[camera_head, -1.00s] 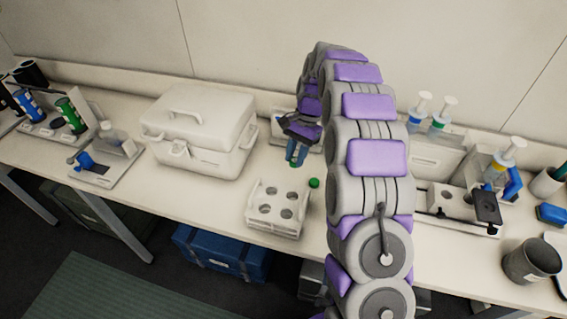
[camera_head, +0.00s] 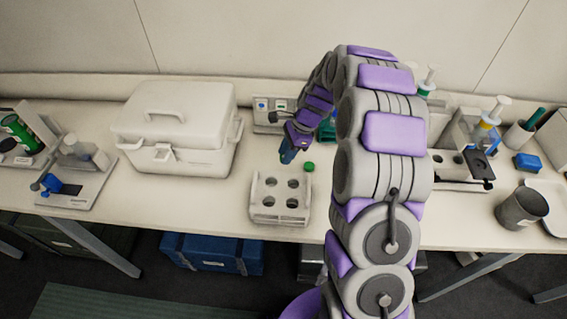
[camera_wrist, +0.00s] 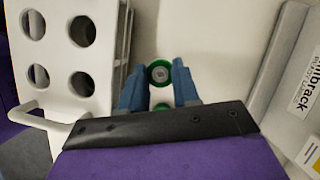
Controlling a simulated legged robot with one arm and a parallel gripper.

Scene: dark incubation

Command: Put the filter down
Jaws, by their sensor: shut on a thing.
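My gripper (camera_head: 288,153) hangs over the bench, just behind the white tube rack. It is shut on a small green thing (camera_wrist: 162,106), mostly hidden between the blue fingers; I take it to be the filter, but its shape is unclear. In the wrist view, a green ring with a grey centre (camera_wrist: 158,73) shows between the fingertips. A green round piece (camera_head: 309,167) is by the rack's right back corner in the head view; I cannot tell whether this is that ring.
The white rack (camera_head: 279,214) with round holes stands at the bench's front, and left of the fingers in the wrist view (camera_wrist: 92,55). A large white case (camera_head: 185,160) is left. A labelled device (camera_head: 268,104) stands behind. Bare bench lies left of the rack.

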